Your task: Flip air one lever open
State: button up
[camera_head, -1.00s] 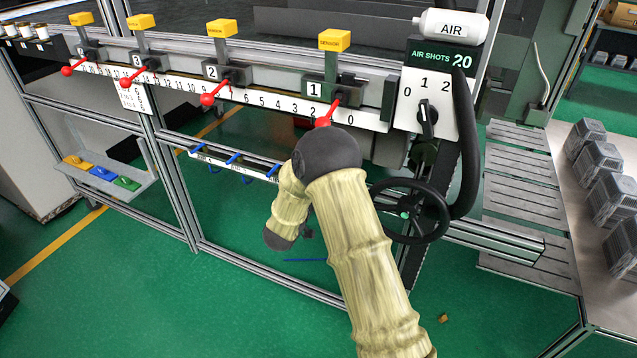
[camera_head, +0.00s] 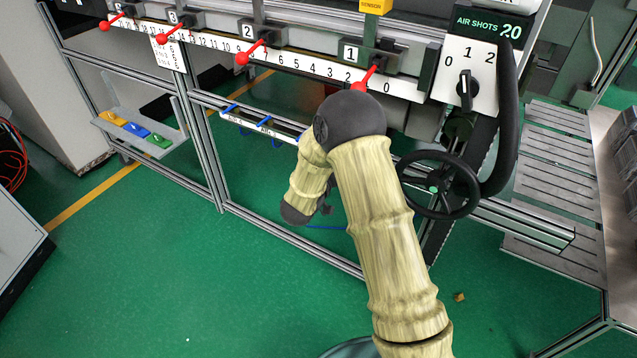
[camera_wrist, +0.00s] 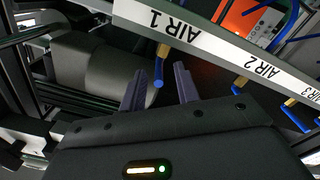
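The AIR 1 lever (camera_wrist: 158,84) is blue and seen nearly end-on below a brass fitting (camera_wrist: 163,52), under the white AIR 1 label (camera_wrist: 165,20) in the wrist view. My gripper (camera_wrist: 160,88) is open, with one dark finger on each side of the lever's end in the picture. I cannot tell whether the fingers touch it or how deep it sits between them. In the head view the white air rail (camera_head: 240,120) with blue levers runs behind my arm, which hides its right end. My gripper is hidden there.
The AIR 2 lever (camera_wrist: 239,85) and AIR 3 lever (camera_wrist: 296,118) stand to the right in the wrist view. A black handwheel (camera_head: 438,185) is right of my arm. A numbered rail with red-knobbed handles (camera_head: 362,80) runs above.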

jog(key=v, duration=1.4)
jog(key=shift+w, duration=0.1)
jog(key=s+d+r+g+y, duration=0.1)
jog(key=s+d+g+y, duration=0.45)
jog(key=s, duration=0.35)
jog(key=s+d+g+y, duration=0.5)
jog(key=s+d+g, duration=0.1)
jog(key=s, duration=0.3)
notch_tip(320, 180, up, 17)
jog(key=p, duration=1.6)
jog(key=shift+a+n+p, duration=0.25)
jog(key=shift+n+p, duration=0.05)
jog(key=shift+p, duration=0.05)
